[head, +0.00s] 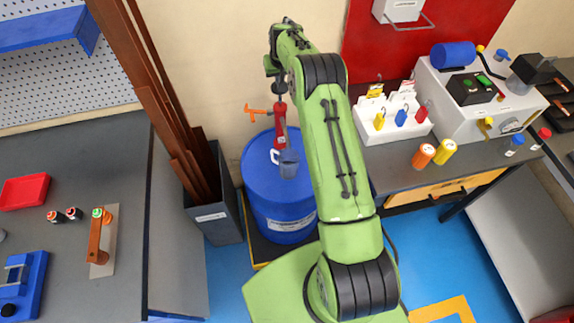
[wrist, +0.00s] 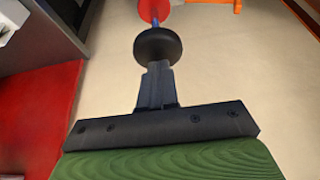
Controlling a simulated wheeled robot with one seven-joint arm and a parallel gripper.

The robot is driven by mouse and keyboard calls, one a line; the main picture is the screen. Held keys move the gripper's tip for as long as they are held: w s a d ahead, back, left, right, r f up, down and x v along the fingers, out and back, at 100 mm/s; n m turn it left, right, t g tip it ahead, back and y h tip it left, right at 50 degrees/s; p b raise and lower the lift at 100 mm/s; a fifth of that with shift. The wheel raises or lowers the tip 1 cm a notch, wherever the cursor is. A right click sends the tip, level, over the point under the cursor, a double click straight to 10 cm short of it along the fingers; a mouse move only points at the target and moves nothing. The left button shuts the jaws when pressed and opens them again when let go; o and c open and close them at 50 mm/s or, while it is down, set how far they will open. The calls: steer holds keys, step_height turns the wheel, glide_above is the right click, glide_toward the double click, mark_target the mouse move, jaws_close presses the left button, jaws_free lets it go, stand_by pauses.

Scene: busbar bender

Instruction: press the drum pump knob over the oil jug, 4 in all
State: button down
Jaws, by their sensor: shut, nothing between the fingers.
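In the wrist view, the round black pump knob (wrist: 158,44) sits on a thin blue rod above the red pump body (wrist: 153,10). My gripper (wrist: 157,66) is shut and empty, its tips overlapping the knob's near edge. I cannot tell whether they touch it.
A grey bin (head: 214,218) holding long brown bars stands left of the drum. The right bench carries a white tray (head: 392,132) of coloured tags and a grey machine (head: 470,110). A red panel (head: 425,45) hangs on the back wall.

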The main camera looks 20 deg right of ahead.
steer(key=shift+s+f+b, duration=0.1)
steer(key=shift+f+b, duration=1.8)
steer(key=shift+f, duration=1)
steer(key=shift+r+p, duration=2.25)
steer(key=shift+r, duration=1.2)
steer(key=shift+f, duration=0.2)
steer(key=shift+f+b, duration=2.45)
steer(key=shift+f, duration=0.85)
